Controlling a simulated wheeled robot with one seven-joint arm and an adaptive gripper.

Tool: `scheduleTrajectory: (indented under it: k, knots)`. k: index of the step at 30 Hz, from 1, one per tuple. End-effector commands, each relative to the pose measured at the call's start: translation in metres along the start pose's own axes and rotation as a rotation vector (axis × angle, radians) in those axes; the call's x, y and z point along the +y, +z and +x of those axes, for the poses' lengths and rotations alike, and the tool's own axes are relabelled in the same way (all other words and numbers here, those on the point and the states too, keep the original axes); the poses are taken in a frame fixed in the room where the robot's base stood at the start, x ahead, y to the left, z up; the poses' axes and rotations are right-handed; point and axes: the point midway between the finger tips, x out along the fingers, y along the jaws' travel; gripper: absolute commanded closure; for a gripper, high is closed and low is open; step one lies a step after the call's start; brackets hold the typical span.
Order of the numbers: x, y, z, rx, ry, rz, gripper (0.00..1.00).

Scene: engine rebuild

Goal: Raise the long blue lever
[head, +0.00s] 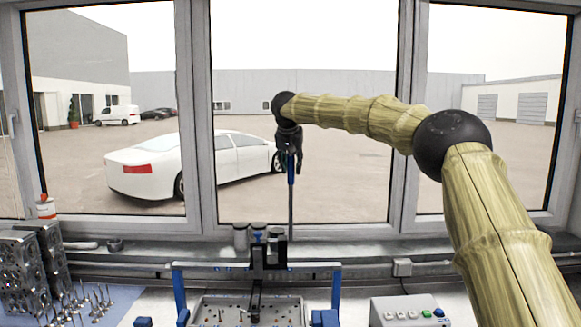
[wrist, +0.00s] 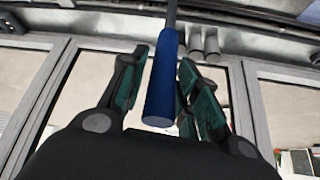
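The long lever has a blue handle (head: 291,168) on a thin grey rod and stands upright above the bench fixture. In the wrist view the blue handle (wrist: 163,90) runs between my gripper's fingers, its end towards the palm. My gripper (head: 290,160) is at the handle's height in the head view. In the wrist view my gripper (wrist: 163,62) has its dark green-padded fingers on both sides of the handle. A narrow gap shows on the left; on the right the finger looks very close, and contact cannot be told.
A blue-ended frame (head: 215,267) and a grey tray (head: 290,312) of small parts stand below the lever. A button box (head: 408,311) is at right. Engine blocks (head: 32,262) and several valves are at left. Windows stand behind the bench.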

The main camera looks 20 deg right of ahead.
Motion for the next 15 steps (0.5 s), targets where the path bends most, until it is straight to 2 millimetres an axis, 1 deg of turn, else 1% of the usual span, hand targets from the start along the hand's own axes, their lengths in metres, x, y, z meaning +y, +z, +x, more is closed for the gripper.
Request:
scheduleTrajectory:
  k: [10,13,15]
  knots:
    - [-0.001,0.003,0.002,-0.005,0.002,-0.003,0.56]
    - [-0.001,0.003,-0.002,-0.005,0.001,-0.003,0.56]
    - [-0.001,0.003,-0.008,-0.005,0.001,-0.003,0.56]
